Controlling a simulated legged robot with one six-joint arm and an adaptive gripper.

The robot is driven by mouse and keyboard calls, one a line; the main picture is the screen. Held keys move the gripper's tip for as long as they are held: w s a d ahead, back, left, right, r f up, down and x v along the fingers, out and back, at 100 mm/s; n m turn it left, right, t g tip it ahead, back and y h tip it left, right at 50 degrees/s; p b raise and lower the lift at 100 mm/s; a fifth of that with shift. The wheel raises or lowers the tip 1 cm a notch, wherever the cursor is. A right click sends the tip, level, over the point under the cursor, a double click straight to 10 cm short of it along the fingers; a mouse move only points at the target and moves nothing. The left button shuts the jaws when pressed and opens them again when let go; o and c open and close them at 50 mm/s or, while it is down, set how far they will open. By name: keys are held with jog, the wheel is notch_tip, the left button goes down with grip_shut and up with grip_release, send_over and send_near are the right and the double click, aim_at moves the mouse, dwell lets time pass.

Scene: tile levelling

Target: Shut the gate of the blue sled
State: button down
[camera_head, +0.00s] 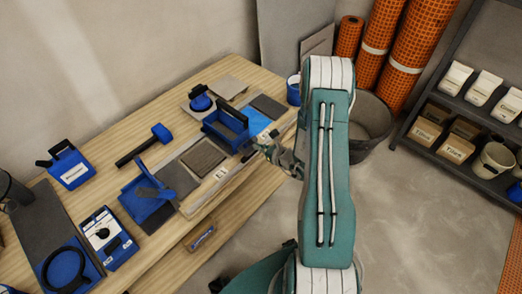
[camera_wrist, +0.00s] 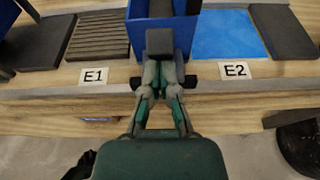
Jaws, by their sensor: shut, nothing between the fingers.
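The blue sled (camera_head: 226,130) is a blue open box with a dark handle bar, standing on the wooden bench between the E1 and E2 labels. In the wrist view its blue side (camera_wrist: 142,38) rises just beyond my fingers, with a dark block on top. My gripper (camera_head: 264,144) is at the sled's front right, near the bench edge. In the wrist view my gripper (camera_wrist: 161,75) is shut and empty, its fingers pointing at the sled. A dark grey block (camera_wrist: 160,42) shows right at the fingertips; I cannot tell whether they touch. The gate's position is hidden or unclear.
A ribbed tile (camera_wrist: 100,36) lies left of the sled and a blue patch (camera_wrist: 228,35) right of it. A dark bucket (camera_head: 370,122) stands beyond the bench.

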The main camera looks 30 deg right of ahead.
aim_at(255, 139)
jog(key=w+r+g, duration=0.1)
jog(key=w+r+g+h, duration=0.1)
jog(key=g, duration=0.1)
jog(key=shift+a+r, duration=0.1)
jog(key=shift+a, duration=0.3)
jog(key=shift+w+a+r, duration=0.15)
jog(key=shift+w+r, duration=0.05)
jog(key=shift+w, duration=0.25)
jog(key=shift+w+a+r, duration=0.15)
jog(key=shift+w, duration=0.25)
jog(key=shift+w, duration=0.1)
jog(key=shift+d, duration=0.1)
